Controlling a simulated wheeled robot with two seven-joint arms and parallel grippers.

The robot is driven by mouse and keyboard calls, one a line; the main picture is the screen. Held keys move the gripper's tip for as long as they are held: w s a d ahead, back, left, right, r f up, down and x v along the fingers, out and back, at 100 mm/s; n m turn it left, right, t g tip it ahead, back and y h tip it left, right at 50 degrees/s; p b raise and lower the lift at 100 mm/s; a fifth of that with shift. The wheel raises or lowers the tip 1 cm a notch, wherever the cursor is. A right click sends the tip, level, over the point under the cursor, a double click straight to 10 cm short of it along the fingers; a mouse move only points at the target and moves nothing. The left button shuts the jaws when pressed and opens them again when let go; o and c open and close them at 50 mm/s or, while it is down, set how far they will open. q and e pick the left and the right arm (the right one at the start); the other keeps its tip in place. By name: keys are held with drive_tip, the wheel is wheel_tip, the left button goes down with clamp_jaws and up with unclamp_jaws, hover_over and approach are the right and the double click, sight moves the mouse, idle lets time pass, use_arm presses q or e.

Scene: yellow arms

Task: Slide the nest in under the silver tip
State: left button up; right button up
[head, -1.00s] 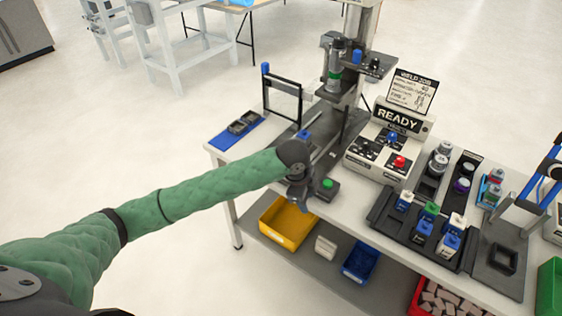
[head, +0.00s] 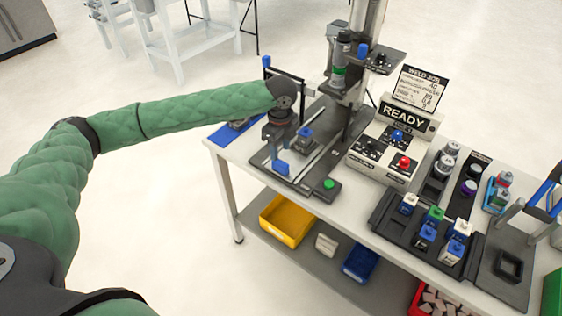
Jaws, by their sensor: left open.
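The welding press stands at the back of the bench, with a grey cylinder and green ring (head: 338,76); the silver tip is below it, too small to make out clearly. A dark slide base (head: 322,152) with pale rails runs forward from under the press. On it sits a small dark block with a blue top (head: 305,132), which looks like the nest, in front of the press column and not under the tip. A blue upright tab (head: 282,169) stands at the near end of the base. My left gripper (head: 275,158) is open, pointing down just beside and behind this tab; contact cannot be told.
A green button (head: 329,184) sits right of the slide's near end. The READY control box (head: 395,140), with a red button, stands to the right. A black parts rack (head: 420,228) lies further right. A thin black frame (head: 286,82) stands behind my left arm.

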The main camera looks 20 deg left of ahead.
sight(280, 162)
use_arm(q)
wheel_tip(280, 162, down, 6)
drive_tip(key=shift+f+p, duration=0.1)
drive_tip(key=shift+p, duration=1.05)
drive_tip(key=shift+f, duration=0.55)
use_arm(e)
drive_tip(key=shift+s+d+f, duration=0.3)
drive_tip(key=shift+s+f, duration=0.35)
drive_tip(key=shift+s, duration=0.05)
drive_tip(key=shift+s+d+f, duration=0.25)
drive_tip(key=shift+s+f, duration=0.4)
drive_tip(key=shift+f, duration=0.05)
drive_tip(key=shift+s+d+f, duration=0.3)
drive_tip(key=shift+s+f, duration=0.35)
drive_tip(key=shift+s, duration=0.05)
use_arm(q)
clamp_jaws()
use_arm(e)
drive_tip(key=shift+w+d, duration=0.1)
